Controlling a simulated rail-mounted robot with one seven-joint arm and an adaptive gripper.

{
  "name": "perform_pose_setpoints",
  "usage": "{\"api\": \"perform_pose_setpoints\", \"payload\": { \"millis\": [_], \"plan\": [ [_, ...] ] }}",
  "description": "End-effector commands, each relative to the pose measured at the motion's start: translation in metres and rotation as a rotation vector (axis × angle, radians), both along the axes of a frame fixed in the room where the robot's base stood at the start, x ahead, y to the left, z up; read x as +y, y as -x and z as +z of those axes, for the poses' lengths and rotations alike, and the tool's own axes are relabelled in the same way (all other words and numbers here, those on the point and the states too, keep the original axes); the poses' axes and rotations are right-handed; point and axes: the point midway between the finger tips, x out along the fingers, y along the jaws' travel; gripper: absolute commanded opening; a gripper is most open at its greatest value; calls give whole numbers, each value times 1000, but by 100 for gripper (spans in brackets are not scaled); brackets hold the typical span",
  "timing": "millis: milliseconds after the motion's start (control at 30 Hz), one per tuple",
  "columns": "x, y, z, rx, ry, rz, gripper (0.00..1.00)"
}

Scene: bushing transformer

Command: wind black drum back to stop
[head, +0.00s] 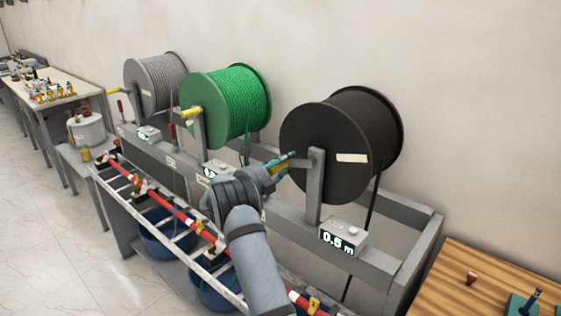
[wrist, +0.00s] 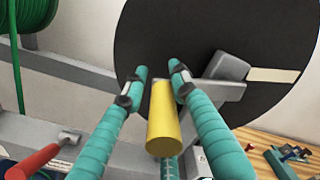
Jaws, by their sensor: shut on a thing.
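The black drum (head: 325,120) stands on the grey rack at the right of the head view. Its dark face fills the upper part of the wrist view (wrist: 185,45). A pale strip (head: 352,158) is on its face, right of the hub. A yellow crank handle (wrist: 162,120) points toward the wrist camera, at the left end of a grey crank arm (wrist: 222,92). My gripper (head: 285,160) is left of the hub; its teal fingers (wrist: 160,80) are shut on the yellow handle, one on each side. The counter box (head: 342,238) below the drum reads 0.5 m.
A green drum (head: 225,105) and a grey drum (head: 155,82) stand left on the same rack. A grey post (head: 314,190) rises before the black drum. A black cable (head: 374,205) hangs down. A red-white pole (head: 180,212) runs along the front. A wooden table (head: 455,285) is at right.

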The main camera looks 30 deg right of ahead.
Motion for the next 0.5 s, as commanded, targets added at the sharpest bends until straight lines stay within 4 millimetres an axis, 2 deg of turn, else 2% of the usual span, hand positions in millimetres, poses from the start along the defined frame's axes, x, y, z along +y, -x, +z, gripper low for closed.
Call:
{"api": "perform_pose_setpoints", "payload": {
  "millis": [33, 500],
  "plan": [
    [-4, 5, -11, 5, -13, -14, 0],
    [-13, 10, -15, 2, -14, -28, 0]
  ]
}}
